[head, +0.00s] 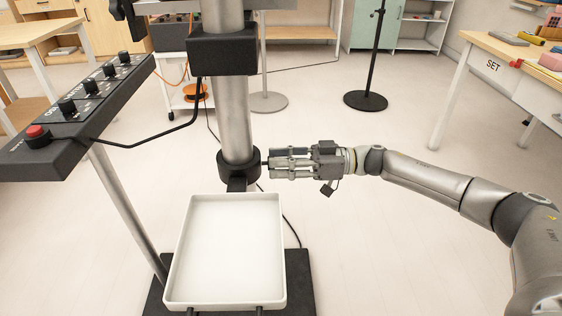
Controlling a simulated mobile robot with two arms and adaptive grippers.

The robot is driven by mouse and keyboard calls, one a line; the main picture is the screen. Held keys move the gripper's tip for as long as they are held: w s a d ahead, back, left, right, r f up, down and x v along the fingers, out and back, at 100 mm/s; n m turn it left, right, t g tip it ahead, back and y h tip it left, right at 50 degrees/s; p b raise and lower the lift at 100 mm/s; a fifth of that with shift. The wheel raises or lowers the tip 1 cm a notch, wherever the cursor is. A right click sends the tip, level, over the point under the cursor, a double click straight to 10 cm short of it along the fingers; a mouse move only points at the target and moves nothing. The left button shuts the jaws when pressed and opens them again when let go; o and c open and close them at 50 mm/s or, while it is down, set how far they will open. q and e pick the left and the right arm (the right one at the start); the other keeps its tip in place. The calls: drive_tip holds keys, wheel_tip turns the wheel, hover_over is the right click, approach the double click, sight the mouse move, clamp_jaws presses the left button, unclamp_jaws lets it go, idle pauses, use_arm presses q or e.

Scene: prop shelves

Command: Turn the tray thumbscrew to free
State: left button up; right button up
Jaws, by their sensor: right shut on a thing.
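The white tray (226,262) is held out in front of the grey metal post (235,117), low in the middle of the head view. A black collar (234,165) sits around the post just behind the tray's far edge. My right gripper (266,163) comes in from the right at the collar's height, its fingers pointing left. It is shut at the right side of the collar, where the tray thumbscrew would be. The thumbscrew itself is mostly hidden between the fingers. My left gripper is not in view.
A black control panel (85,105) with knobs and a red button stands at the left on its own leg. A black cable runs from it to the post. A table marked SET (482,62) is at the right.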

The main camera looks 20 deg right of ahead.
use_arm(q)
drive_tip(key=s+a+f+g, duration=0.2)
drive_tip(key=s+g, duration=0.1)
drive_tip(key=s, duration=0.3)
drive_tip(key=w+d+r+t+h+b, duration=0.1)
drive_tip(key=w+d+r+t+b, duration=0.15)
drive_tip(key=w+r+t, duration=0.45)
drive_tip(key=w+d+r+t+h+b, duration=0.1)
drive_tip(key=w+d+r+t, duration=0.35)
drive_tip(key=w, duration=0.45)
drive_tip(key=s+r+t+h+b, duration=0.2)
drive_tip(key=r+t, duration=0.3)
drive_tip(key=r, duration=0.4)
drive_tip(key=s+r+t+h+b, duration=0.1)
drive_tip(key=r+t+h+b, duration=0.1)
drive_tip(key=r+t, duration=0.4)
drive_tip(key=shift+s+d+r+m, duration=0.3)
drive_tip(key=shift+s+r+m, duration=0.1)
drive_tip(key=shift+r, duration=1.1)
use_arm(e)
drive_tip(key=shift+f+n, duration=0.1)
drive_tip(key=shift+n, duration=12.5)
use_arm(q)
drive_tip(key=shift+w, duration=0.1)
use_arm(e)
drive_tip(key=o, duration=1)
